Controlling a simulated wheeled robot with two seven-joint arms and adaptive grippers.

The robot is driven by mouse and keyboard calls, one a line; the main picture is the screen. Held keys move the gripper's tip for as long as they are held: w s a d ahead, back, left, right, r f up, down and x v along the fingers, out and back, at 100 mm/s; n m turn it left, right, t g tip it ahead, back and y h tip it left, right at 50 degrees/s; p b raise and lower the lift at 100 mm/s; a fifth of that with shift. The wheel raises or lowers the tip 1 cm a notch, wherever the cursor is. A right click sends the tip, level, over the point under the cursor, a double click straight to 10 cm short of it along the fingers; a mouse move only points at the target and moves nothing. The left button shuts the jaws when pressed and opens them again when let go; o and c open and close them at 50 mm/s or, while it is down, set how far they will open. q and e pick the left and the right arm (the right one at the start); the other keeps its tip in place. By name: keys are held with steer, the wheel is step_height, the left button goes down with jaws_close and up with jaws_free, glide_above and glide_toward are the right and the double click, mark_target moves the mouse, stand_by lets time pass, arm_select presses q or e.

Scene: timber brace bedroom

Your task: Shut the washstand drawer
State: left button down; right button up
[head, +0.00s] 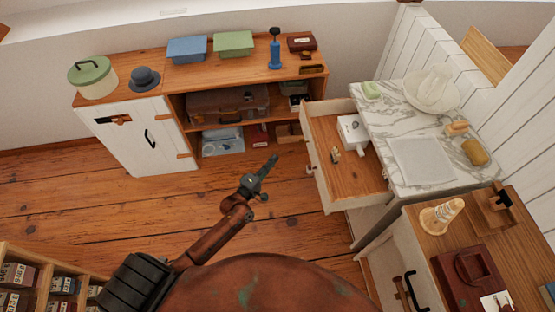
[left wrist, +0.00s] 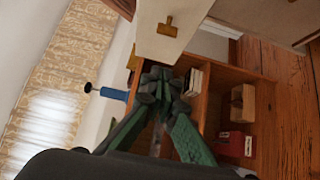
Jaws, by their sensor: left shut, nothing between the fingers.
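The washstand drawer (head: 316,165) is pulled well out from under the marble top (head: 404,112) of the washstand. Its cream front faces left and a small knob (head: 310,170) sticks out of it. Inside lie a white box (head: 352,133) and a small brass-coloured item (head: 335,155). My left gripper (head: 271,163) is shut and empty, to the left of the drawer front with a gap between. In the left wrist view the drawer front (left wrist: 165,45) with its brass knob (left wrist: 167,26) is just beyond the closed fingertips (left wrist: 158,80). My right gripper is out of view.
A low wooden cabinet (head: 150,90) with open shelves stands behind my left gripper. A second cabinet (head: 480,245) stands at right, near the washstand. A rack (head: 40,265) of small boxes is at lower left. The plank floor (head: 100,205) between is clear.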

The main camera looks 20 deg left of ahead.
arm_select(q)
steer(key=w+d+b, duration=0.1)
steer(key=w+d, duration=0.3)
steer(key=w, duration=0.6)
steer(key=shift+d, duration=0.4)
steer(key=shift+d, duration=0.1)
